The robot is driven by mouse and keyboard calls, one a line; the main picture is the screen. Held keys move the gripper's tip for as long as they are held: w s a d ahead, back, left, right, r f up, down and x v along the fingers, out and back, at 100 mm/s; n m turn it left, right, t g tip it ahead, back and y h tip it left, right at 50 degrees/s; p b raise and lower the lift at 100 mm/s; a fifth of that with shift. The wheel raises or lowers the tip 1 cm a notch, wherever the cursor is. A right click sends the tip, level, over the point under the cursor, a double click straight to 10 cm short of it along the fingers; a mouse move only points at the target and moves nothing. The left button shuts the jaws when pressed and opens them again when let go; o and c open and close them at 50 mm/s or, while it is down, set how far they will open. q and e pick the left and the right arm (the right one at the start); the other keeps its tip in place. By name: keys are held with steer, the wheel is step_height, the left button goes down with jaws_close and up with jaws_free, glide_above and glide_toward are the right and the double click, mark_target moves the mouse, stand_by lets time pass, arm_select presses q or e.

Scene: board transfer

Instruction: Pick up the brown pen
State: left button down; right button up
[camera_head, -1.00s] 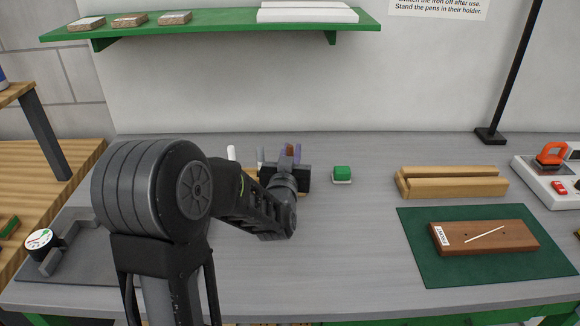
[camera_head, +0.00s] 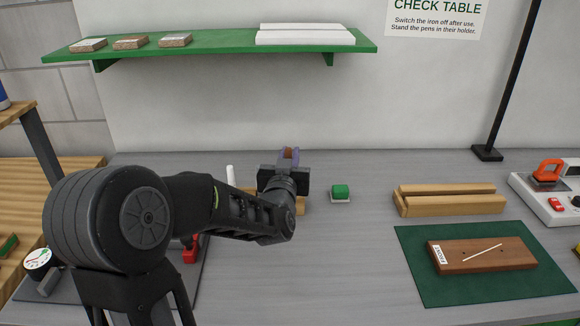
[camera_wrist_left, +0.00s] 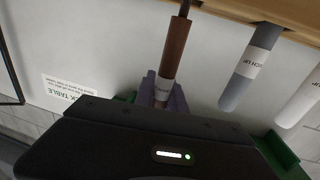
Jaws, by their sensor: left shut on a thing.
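My left gripper (camera_head: 288,157) has its purple fingers closed around the brown pen (camera_head: 288,153) above the back of the grey bench. In the left wrist view the brown pen (camera_wrist_left: 174,48) lies between the fingertips, with a white label band near them and a dark narrow tip at its far end. That tip is close to the edge of the wooden pen holder (camera_wrist_left: 270,12); I cannot tell whether it is clear of it. A grey pen (camera_wrist_left: 250,65) and a white pen (camera_wrist_left: 300,98) stand in the holder. My arm hides most of the holder (camera_head: 300,205) in the head view.
A green block on a pale base (camera_head: 340,193) sits just right of the gripper. Farther right are a grooved wooden block (camera_head: 450,204) and a green mat (camera_head: 415,285) with a brown board (camera_head: 500,252). A green shelf (camera_head: 220,50) hangs behind. Bare bench lies in front.

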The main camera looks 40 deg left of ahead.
arm_select(q)
step_height(320, 180, up, 5)
steer(key=shift+r+p, duration=0.15)
steer(key=shift+p, duration=0.25)
stand_by(0.6)
